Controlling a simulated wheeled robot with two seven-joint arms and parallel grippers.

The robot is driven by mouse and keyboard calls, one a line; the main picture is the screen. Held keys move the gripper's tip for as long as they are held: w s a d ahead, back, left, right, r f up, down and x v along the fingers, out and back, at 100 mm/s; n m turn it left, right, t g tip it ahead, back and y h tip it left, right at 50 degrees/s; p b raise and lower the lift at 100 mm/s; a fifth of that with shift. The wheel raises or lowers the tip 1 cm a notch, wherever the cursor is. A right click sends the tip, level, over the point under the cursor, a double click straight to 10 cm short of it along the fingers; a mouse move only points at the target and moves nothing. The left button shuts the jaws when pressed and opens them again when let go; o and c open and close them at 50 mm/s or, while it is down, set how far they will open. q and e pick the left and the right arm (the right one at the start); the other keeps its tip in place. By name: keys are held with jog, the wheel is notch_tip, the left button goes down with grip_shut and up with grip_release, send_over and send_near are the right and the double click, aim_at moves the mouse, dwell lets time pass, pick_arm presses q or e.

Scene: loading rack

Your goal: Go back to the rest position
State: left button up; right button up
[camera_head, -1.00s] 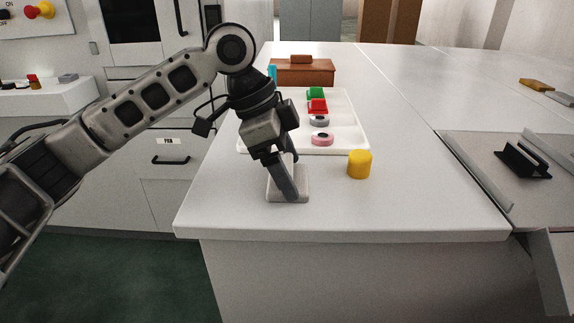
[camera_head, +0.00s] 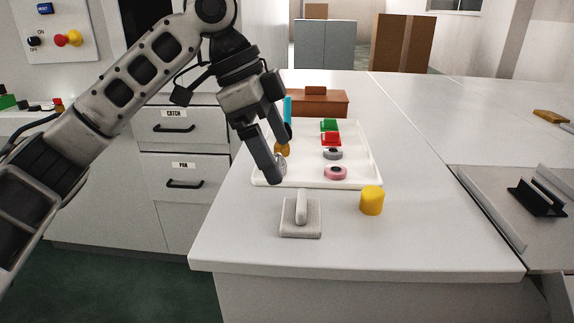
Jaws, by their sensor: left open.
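My left gripper (camera_head: 283,158) is open and empty, above the left edge of the white tray (camera_head: 360,184). Its fingers point down, and one partly hides an orange-brown item and a silvery item at the tray's left side. A light grey block with an upright handle (camera_head: 301,218) stands on the white counter, below and in front of the gripper and apart from it. My right gripper does not show.
The tray holds a green block (camera_head: 329,125), a red block (camera_head: 331,139), a grey ring (camera_head: 333,154) and a pink ring (camera_head: 336,172). A yellow cylinder (camera_head: 371,201) stands right of the grey block. A brown box (camera_head: 320,104) is behind the tray.

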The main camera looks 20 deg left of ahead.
pick_arm(q)
jog(key=shift+s+a+r, duration=0.1)
jog(key=shift+a+r, duration=0.15)
jog(key=shift+r, duration=0.35)
jog(key=shift+r, duration=0.1)
